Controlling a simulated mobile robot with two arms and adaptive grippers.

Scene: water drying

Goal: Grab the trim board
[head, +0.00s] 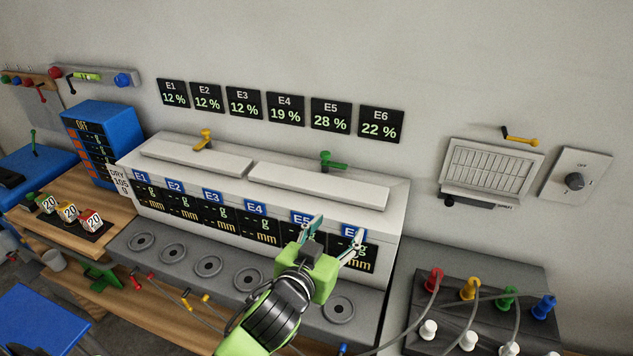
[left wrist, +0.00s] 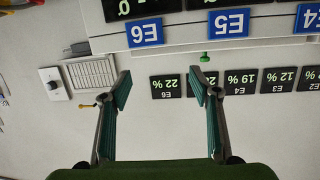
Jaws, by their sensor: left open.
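No object is marked as the trim board, and I cannot tell which thing it is. My left gripper (head: 338,234) is open and empty, in front of the E5 and E6 displays of the long white machine (head: 392,215) in the head view. In the left wrist view my left gripper (left wrist: 160,85) has its two fingers spread wide, with only the wall and part of the percentage panels visible between and beyond them. That view is upside down. Blue labels E6 (left wrist: 145,32) and E5 (left wrist: 229,22) show at its top. My right gripper is out of view.
A dark box with colored plugs and cables (head: 440,317) stands at the right. A blue cabinet (head: 105,120) and a dark tray with several "20" blocks (head: 92,232) are at the left. The machine's ledge has round dishes (head: 208,266).

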